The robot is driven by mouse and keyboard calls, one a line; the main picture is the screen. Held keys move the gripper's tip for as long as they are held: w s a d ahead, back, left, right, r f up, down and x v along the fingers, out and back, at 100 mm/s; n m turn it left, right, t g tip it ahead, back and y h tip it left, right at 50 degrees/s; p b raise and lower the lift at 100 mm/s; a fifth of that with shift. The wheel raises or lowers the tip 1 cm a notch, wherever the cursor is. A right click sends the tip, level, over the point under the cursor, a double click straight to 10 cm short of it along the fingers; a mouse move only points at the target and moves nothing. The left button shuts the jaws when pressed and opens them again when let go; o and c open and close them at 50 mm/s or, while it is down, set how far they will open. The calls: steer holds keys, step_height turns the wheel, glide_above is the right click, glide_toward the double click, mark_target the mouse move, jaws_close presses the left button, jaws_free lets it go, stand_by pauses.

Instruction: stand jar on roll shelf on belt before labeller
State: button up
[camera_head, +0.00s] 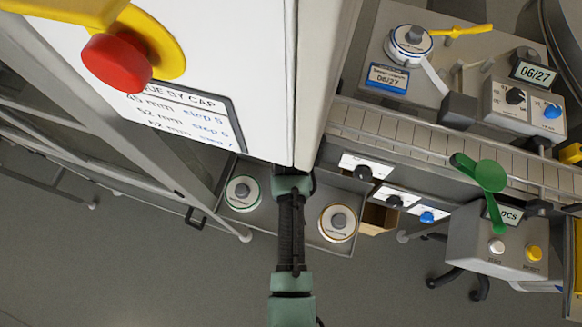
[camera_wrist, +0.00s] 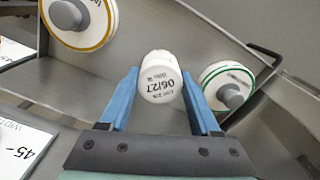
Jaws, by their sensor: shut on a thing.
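In the head view, the roll shelf (camera_head: 287,217) is at lower middle, while the jar and my fingers are hidden behind a white panel. The slatted belt (camera_head: 430,150) runs along the right. The labeller (camera_head: 450,75), with a roll and a 06/27 display, is above it.
A green-rimmed roll (camera_wrist: 228,85) and a gold-rimmed roll (camera_wrist: 80,20) are on either side of the jar. The white panel (camera_head: 215,60) with a red button (camera_head: 116,62) blocks much of the head view. A grey box with a green paddle (camera_head: 490,175) is below the belt.

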steer(key=shift+f, duration=1.8)
steer(key=shift+f+b, duration=0.2)
steer(key=shift+b, duration=0.15)
steer(key=o, duration=1.4)
steer(key=shift+o, duration=0.2)
